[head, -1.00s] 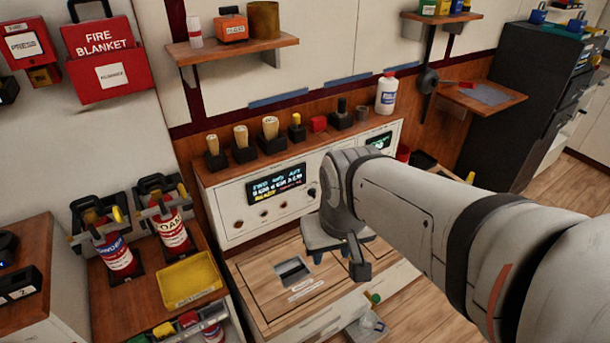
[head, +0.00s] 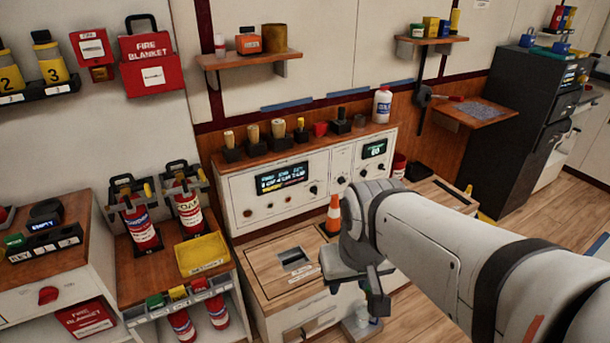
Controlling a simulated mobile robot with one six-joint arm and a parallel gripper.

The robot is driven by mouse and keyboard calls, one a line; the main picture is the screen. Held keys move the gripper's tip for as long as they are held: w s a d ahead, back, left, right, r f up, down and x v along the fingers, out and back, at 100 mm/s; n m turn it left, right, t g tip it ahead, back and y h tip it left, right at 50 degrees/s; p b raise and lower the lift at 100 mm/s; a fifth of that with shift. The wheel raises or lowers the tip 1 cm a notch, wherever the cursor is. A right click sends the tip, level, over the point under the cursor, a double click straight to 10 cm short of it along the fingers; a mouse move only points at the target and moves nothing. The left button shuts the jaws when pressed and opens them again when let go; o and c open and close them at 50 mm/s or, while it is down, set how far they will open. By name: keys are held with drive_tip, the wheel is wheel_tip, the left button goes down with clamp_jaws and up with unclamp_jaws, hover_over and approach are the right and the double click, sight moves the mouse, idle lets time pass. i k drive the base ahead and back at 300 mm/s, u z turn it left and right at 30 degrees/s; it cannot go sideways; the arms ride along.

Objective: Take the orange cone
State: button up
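The control panel (head: 237,191) rises right behind the cone. A white bottle (head: 383,105) and several wooden-handled tools stand on its ledge. Fire extinguishers (head: 189,206) and a yellow tray (head: 202,253) are on the left. The cabinet top around its slot (head: 294,258) is clear.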

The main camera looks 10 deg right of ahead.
sight(332, 227)
drive_tip(key=z, duration=0.1)
drive_tip(key=i, duration=0.75)
drive_tip(key=z, duration=0.25)
drive_tip(key=k, duration=1.3)
drive_tip(key=z, duration=0.4)
drive_tip(key=i, duration=1.85)
drive_tip(key=u, duration=0.6)
